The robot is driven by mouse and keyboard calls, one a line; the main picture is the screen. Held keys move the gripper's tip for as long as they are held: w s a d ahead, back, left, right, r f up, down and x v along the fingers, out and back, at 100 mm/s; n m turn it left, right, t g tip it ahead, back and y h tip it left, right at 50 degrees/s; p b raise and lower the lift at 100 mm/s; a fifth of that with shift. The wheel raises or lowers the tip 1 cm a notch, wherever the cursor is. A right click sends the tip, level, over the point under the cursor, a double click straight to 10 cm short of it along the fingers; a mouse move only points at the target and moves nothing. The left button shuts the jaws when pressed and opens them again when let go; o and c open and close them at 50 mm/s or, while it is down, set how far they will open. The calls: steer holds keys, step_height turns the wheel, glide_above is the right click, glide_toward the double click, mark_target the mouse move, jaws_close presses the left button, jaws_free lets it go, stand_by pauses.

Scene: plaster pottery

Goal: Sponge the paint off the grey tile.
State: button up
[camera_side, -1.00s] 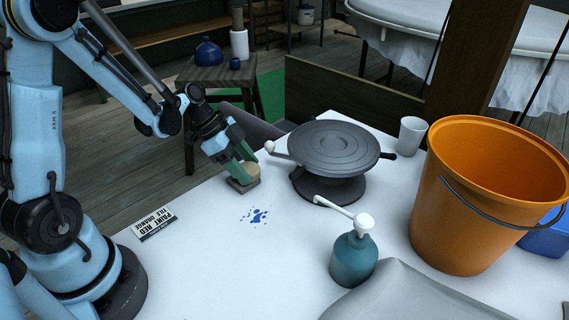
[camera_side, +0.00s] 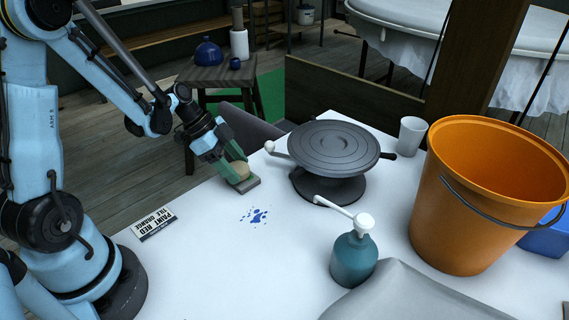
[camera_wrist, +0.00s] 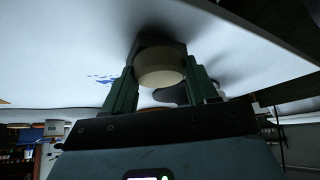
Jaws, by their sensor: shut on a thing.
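My gripper (camera_side: 236,165) has green fingers and is shut on a round, pale tan sponge (camera_side: 241,171). The sponge is down at the small grey tile (camera_side: 249,185) on the white table, over its left part. The tile's right and front edges show, and the sponge and fingers hide much of its top. In the wrist view the sponge (camera_wrist: 160,70) sits between the two fingers, with the dark tile (camera_wrist: 158,42) just beyond it. I cannot make out any paint on the visible part of the tile.
Blue paint spots (camera_side: 257,215) lie on the table in front of the tile. A printed card (camera_side: 155,225) lies to the left. A dark banding wheel (camera_side: 330,150), teal pump bottle (camera_side: 353,260), white cup (camera_side: 411,137) and orange bucket (camera_side: 470,215) stand to the right.

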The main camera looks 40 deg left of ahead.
steer(key=shift+s, duration=0.35)
steer(key=shift+s+d, duration=0.45)
steer(key=shift+d, duration=0.35)
steer(key=shift+w+d, duration=0.6)
steer(key=shift+d, duration=0.05)
steer(key=shift+w, duration=0.75)
steer(key=shift+w+a, duration=0.1)
steer(key=shift+w+a+f, duration=0.1)
steer(key=shift+w+a, duration=0.2)
steer(key=shift+a, duration=0.3)
steer(key=shift+s+a, duration=0.4)
steer(key=shift+a, duration=0.45)
